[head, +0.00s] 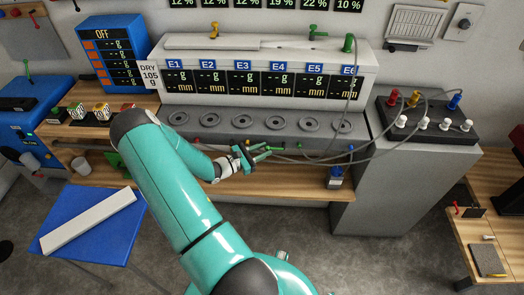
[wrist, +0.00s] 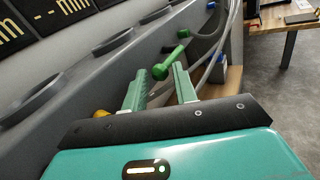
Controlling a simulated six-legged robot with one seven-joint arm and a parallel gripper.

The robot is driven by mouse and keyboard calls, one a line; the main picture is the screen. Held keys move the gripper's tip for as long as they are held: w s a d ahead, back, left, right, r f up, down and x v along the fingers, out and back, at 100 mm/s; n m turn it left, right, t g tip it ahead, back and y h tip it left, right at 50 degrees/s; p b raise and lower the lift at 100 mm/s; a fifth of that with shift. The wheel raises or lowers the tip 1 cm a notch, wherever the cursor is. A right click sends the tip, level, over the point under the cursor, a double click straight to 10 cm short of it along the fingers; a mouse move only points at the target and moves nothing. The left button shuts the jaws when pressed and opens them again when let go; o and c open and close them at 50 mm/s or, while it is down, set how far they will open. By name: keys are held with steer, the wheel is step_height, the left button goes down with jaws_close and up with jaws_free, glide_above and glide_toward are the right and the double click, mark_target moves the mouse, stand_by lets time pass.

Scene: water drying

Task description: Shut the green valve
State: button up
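My gripper (head: 268,152) is in front of the grey drying bench, below the row of round wells. Its two teal fingers also show in the wrist view (wrist: 160,76), spread apart with nothing held. A green valve handle (wrist: 171,61), bar-shaped with a thick end, sticks out of the bench front. It lies slanted across the gap at or just beyond the fingertips. I cannot tell whether it touches them. In the head view the green valve is small and partly lost among the fingers and tubes.
Grey tubes (wrist: 220,50) hang close by on the right. A wooden shelf (head: 270,187) runs below. Another green valve (head: 348,43) stands on the machine top.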

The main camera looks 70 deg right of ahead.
steer(key=shift+c, duration=0.2)
jaws_close()
